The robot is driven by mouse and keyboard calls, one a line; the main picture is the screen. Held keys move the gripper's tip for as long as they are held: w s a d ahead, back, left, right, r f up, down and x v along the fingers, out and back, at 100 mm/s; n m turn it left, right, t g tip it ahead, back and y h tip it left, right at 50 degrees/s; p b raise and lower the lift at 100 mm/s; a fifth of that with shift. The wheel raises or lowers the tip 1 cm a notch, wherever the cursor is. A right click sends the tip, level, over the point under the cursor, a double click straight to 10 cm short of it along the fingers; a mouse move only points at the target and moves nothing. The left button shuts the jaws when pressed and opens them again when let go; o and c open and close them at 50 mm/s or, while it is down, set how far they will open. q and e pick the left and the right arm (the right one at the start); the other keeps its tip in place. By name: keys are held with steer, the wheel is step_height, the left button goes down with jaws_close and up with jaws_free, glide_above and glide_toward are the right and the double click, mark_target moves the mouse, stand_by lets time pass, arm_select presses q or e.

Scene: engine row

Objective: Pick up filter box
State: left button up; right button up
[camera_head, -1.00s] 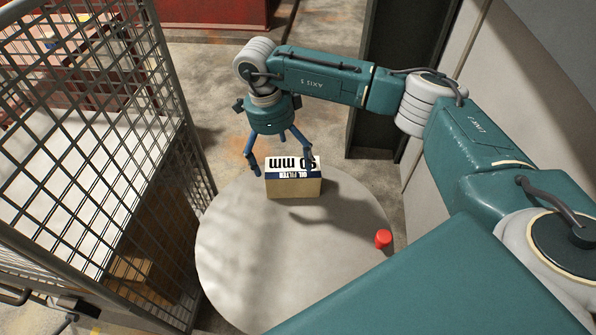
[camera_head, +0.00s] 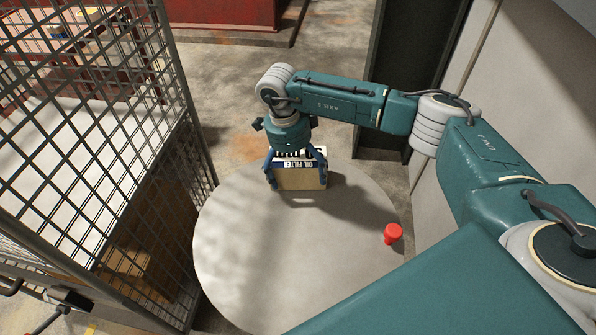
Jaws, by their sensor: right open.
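The filter box (camera_head: 300,179), a tan carton with a white top and a dark band reading "OIL FILTER", stands near the back of a round grey table (camera_head: 270,255). My right gripper (camera_head: 297,172) is down over the box from above. Its blue fingers are spread, one at the box's left end and one near its right end. Whether the fingers touch the box cannot be told. The gripper hides part of the box's top. My left gripper does not show.
A red cylindrical object (camera_head: 393,233) stands at the table's right edge. A metal mesh fence (camera_head: 110,150) runs along the left, with a cardboard box (camera_head: 130,262) behind it. A grey wall is at the right. The table's front left is clear.

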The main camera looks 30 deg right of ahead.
steer(key=shift+r, duration=0.15)
steer(key=shift+c, duration=1)
steer(key=shift+s, duration=0.1)
steer(key=c, duration=0.5)
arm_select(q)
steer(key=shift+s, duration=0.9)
arm_select(e)
steer(key=c, duration=0.8)
